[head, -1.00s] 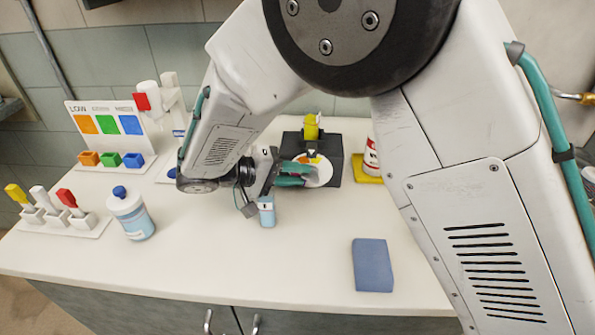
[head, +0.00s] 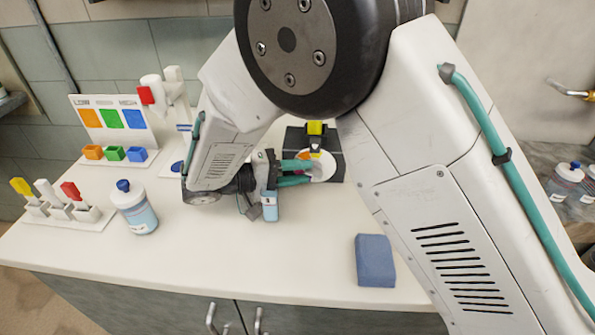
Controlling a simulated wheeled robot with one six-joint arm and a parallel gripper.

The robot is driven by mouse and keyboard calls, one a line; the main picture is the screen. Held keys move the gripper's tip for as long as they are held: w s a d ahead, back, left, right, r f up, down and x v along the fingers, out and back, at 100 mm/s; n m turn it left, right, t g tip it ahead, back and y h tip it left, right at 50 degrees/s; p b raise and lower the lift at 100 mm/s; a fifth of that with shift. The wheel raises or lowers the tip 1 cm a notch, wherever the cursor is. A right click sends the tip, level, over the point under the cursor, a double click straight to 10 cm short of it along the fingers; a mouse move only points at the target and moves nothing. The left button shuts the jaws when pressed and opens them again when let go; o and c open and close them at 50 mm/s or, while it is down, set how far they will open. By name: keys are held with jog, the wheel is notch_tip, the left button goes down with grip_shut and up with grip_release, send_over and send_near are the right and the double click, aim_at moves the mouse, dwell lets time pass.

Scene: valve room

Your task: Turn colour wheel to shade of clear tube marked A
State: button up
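The colour wheel is a white disc (head: 326,174) with orange and other coloured patches, on the front of a black box (head: 296,139). A yellow block (head: 315,129) sits at the top of the box. My gripper (head: 311,173) reaches in from the left, its two teal fingers apart with a gap between them and their tips over the left part of the disc. Whether they touch the disc is not clear, and they hide part of it. A small tube with light blue contents (head: 269,207) stands just below my gripper, partly covered; no letter on it is readable.
A blue block (head: 375,261) lies at front right. A blue-capped bottle (head: 135,209), a rack of coloured handles (head: 70,212) and a colour card with cubes (head: 112,125) stand left. Bottles (head: 563,183) stand far right. The front middle counter is clear.

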jog(key=shift+d+f, duration=0.1)
jog(key=shift+d, duration=0.15)
jog(key=shift+a, duration=0.2)
